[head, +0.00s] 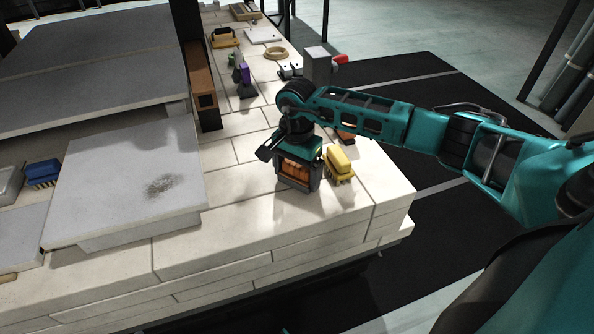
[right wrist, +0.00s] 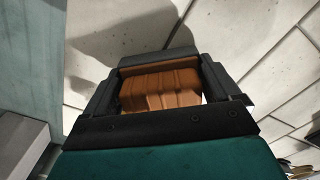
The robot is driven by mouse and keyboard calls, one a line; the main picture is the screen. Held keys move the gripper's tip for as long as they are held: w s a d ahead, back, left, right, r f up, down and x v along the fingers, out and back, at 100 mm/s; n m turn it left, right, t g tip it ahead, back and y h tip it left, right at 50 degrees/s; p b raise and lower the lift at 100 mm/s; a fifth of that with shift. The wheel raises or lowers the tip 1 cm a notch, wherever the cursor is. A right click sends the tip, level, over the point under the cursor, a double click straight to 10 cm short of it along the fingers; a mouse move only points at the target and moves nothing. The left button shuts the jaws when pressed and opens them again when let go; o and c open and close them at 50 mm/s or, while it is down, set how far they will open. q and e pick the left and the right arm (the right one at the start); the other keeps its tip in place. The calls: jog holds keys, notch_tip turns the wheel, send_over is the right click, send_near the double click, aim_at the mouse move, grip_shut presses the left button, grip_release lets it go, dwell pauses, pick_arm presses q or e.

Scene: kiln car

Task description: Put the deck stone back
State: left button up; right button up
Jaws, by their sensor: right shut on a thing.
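My right gripper (head: 297,178) is low over the pale block deck (head: 240,250), near its right corner. It is shut on an orange-brown ribbed block (head: 296,168), which also shows between the fingers in the right wrist view (right wrist: 160,90). The fingers hide its sides, and I cannot tell whether it touches the deck. A grey slab (head: 125,180) with a dark smudge lies at the left, raised on a support. I cannot tell for sure which piece is the deck stone. My left gripper is not in view.
A yellow brush (head: 339,163) stands close right of my right gripper. A blue brush (head: 42,174) is at far left. A brown hollow post (head: 203,95), a purple item (head: 243,76) and a grey block with a red knob (head: 318,65) stand behind. The front deck is clear.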

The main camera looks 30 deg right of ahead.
jog(key=shift+f, duration=0.35)
dwell(0.4)
jog(key=o, duration=0.8)
jog(key=shift+r, duration=0.15)
jog(key=shift+r+p, duration=2.7)
jog(key=shift+r, duration=1.2)
